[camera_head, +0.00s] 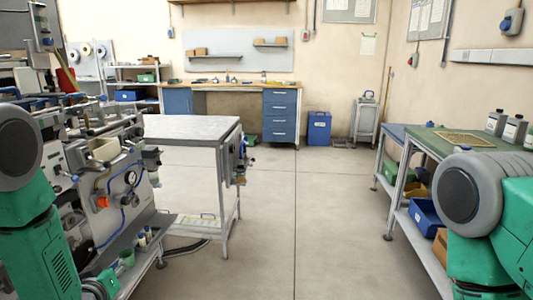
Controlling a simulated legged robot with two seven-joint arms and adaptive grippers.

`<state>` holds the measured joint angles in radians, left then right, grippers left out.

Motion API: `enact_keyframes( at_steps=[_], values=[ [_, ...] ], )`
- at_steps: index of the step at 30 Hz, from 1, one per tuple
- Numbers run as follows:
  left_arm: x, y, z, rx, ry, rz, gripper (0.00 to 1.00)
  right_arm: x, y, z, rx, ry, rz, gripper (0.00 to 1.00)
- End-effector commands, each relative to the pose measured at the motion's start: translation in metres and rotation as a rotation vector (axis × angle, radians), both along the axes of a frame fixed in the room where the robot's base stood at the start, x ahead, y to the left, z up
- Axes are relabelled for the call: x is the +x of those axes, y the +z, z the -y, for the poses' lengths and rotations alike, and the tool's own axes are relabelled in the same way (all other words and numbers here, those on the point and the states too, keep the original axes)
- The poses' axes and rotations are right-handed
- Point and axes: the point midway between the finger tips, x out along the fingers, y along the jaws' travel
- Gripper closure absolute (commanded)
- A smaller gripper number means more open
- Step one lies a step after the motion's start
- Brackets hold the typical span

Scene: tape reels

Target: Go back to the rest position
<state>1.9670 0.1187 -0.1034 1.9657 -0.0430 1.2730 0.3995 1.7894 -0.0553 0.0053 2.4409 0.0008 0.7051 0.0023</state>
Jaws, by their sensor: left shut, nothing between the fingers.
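My left arm (35,225), green with a grey round joint, comes in at the left edge and hangs down beside the machine. A small green part of it shows at the bottom edge, low at the left. My left gripper is down there, shut and empty, and its fingers are hard to make out. My right arm (490,215) fills the lower right corner with its grey joint and green links. My right gripper is not in view.
A grey machine (110,190) stands close at the left, with a light-topped table (190,128) beyond it. A green-topped bench (450,146) with bins runs along the right. Bare floor (310,215) lies between. A blue-drawer workbench (281,115) stands at the back; reels (87,49) hang back left.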

Motion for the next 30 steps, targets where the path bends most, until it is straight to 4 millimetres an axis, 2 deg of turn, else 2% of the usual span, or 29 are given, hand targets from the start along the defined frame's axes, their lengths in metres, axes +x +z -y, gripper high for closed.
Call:
enact_keyframes(
  at_steps=[1, 3, 5, 8, 9, 12, 16, 18, 21, 24, 30],
  values=[
    [-0.026, -0.028, 0.015, 0.017, -0.025, -0.112, 1.0, 0.0, 0.0, 0.0, -0.001, -0.001, 0.0, 0.6],
    [-0.064, -0.063, 0.03, 0.043, -0.062, -0.267, 1.0, 0.0, 0.0, 0.0, -0.001, -0.001, 0.0, 0.6],
    [-0.101, -0.09, 0.042, 0.064, -0.098, -0.398, 1.0, 0.0, 0.0, 0.001, -0.001, -0.001, 0.0, 0.6],
    [-0.166, -0.125, 0.061, 0.099, -0.171, -0.612, 1.0, 0.0, 0.0, 0.001, -0.001, -0.001, 0.0, 0.6],
    [-0.194, -0.136, 0.067, 0.111, -0.203, -0.698, 1.0, 0.0, 0.0, 0.0, -0.001, -0.001, 0.0, 0.6],
    [-0.261, -0.153, 0.081, 0.141, -0.286, -0.889, 1.0, 0.0, 0.0, 0.0, -0.001, -0.001, 0.0, 0.6],
    [-0.329, -0.158, 0.093, 0.172, -0.376, -1.079, 1.0, 0.0, 0.0, 0.0, 0.0, 0.0, 0.0, 0.6],
    [-0.354, -0.157, 0.097, 0.183, -0.411, -1.147, 1.0, 0.0, 0.0, 0.0, 0.0, 0.0, 0.0, 0.6],
    [-0.374, -0.156, 0.1, 0.19, -0.439, -1.201, 1.0, 0.0, 0.0, 0.0, 0.0, -0.001, 0.0, 0.6],
    [-0.38, -0.155, 0.101, 0.195, -0.448, -1.219, 1.0, 0.0, 0.0, 0.0, 0.0, -0.001, 0.0, 0.6],
    [-0.379, -0.155, 0.1, 0.192, -0.448, -1.217, 1.0, 0.0, 0.0, 0.0, -0.001, -0.001, 0.0, 0.6]
  ],
)
